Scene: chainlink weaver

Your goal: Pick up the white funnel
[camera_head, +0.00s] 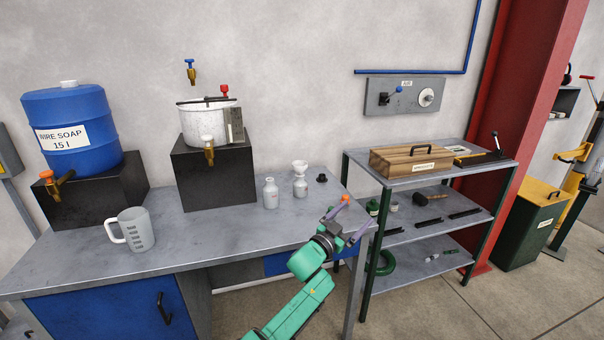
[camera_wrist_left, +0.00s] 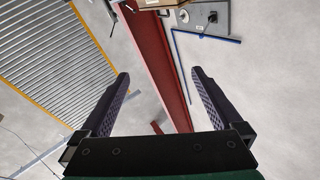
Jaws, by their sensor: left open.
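The white funnel (camera_head: 300,165) sits on top of a small grey-white bottle (camera_head: 300,186) on the grey workbench, near its right end. A second bottle (camera_head: 270,193) stands just left of it, and a small black cap (camera_head: 321,178) lies to its right. My left gripper (camera_head: 351,217) is at the bench's right front corner, to the right of and nearer than the funnel, apart from it. In the left wrist view the two dark fingers of my left gripper (camera_wrist_left: 160,88) are wide apart with nothing between them. The funnel is not in the wrist view. My right gripper is not seen.
A grey measuring jug (camera_head: 137,230), a blue soap barrel (camera_head: 75,125) and a white pot (camera_head: 207,122) on a black block stand left on the workbench (camera_head: 215,236). A shelf rack (camera_head: 400,236) with a wooden box (camera_head: 411,161) stands right. The bench front before the bottles is clear.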

